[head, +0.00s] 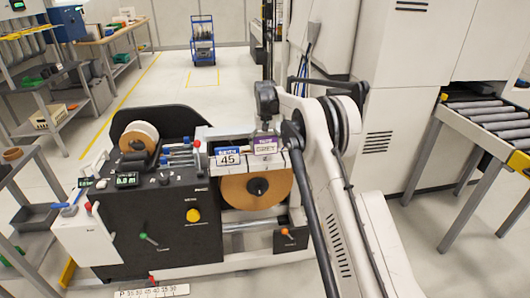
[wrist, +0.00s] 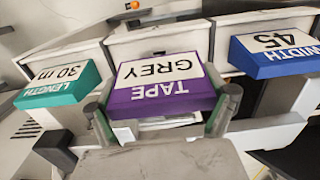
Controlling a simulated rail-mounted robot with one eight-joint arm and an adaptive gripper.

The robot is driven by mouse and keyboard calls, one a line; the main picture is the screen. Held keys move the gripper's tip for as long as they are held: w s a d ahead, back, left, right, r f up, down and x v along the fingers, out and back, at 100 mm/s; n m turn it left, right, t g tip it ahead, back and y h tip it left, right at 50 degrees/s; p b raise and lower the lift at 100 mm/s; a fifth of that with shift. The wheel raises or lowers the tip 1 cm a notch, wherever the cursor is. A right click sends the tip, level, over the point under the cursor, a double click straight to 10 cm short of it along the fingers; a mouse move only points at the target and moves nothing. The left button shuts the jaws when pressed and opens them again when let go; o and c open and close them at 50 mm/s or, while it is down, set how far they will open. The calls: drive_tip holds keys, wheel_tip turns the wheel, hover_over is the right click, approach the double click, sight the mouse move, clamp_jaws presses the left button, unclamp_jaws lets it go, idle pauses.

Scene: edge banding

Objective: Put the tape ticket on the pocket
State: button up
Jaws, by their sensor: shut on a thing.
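My gripper (wrist: 165,118) is shut on the purple tape ticket, with one finger at each side of it. The tape ticket (wrist: 162,84) reads TAPE GREY and appears upside down in the wrist view. In the head view the ticket (head: 265,146) hangs below my gripper (head: 267,125), at the top front of the black machine. The ticket is in front of the middle white pocket (wrist: 150,40), between two other tickets. I cannot tell whether it rests in the pocket or is held just clear of it.
A green LENGTH 30 m ticket (wrist: 58,84) sits on one side and a blue WIDTH 45 ticket (wrist: 276,49) on the other, both close. A brown tape roll (head: 240,192) is below. The black machine (head: 165,225) has several knobs. A roller conveyor (head: 490,115) stands at right.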

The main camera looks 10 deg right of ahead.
sight(265, 152)
drive_tip(key=shift+f, duration=1.6)
drive_tip(key=shift+f, duration=0.2)
drive_tip(key=o, duration=0.8)
drive_tip(key=shift+c, duration=0.2)
